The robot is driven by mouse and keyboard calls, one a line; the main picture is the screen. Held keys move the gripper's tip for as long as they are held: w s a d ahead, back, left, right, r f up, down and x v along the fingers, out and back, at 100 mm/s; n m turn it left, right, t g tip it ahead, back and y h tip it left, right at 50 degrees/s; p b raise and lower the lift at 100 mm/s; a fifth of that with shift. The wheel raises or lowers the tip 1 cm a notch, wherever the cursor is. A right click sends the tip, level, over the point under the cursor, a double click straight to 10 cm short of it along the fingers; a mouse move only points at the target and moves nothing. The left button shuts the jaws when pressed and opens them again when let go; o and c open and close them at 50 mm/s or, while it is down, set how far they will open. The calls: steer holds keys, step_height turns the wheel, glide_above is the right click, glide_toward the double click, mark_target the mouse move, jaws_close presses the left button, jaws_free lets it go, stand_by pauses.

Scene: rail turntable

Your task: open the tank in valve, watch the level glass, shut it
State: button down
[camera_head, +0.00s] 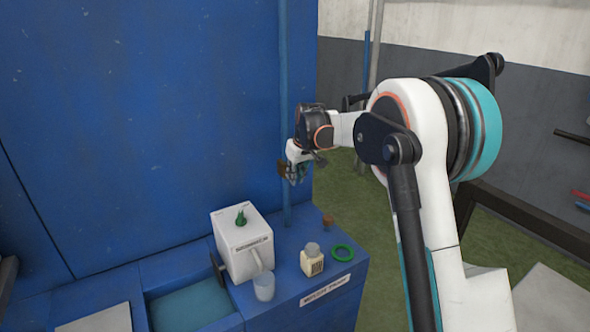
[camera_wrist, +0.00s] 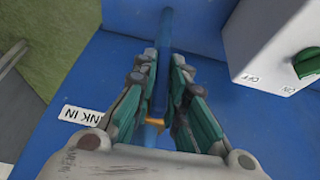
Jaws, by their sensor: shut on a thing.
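My gripper (camera_head: 293,172) is up at the thin vertical blue pipe (camera_head: 285,110) in the head view. In the wrist view its teal fingers (camera_wrist: 165,75) stand on both sides of the blue pipe (camera_wrist: 163,30). The tank in valve shows as a small orange-yellow piece (camera_wrist: 155,122) between the fingers, and the gripper is shut on it. The fingers hide most of the valve, so how far it is turned cannot be told. I cannot make out a level glass in either view.
A white box (camera_head: 242,250) with a green knob stands on the blue bench (camera_head: 335,311). A clear cup (camera_head: 264,287), a cream container (camera_head: 312,262) and a green ring (camera_head: 343,253) are near it. A sunken basin (camera_head: 190,305) lies left of the box.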

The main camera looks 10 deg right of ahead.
steer(key=shift+y, duration=0.3)
steer(key=c, duration=1.7)
jaws_free()
steer(key=shift+o, duration=0.2)
steer(key=shift+r, duration=0.1)
steer(key=v, duration=1.1)
steer(key=shift+r, duration=0.4)
steer(key=shift+s, duration=0.1)
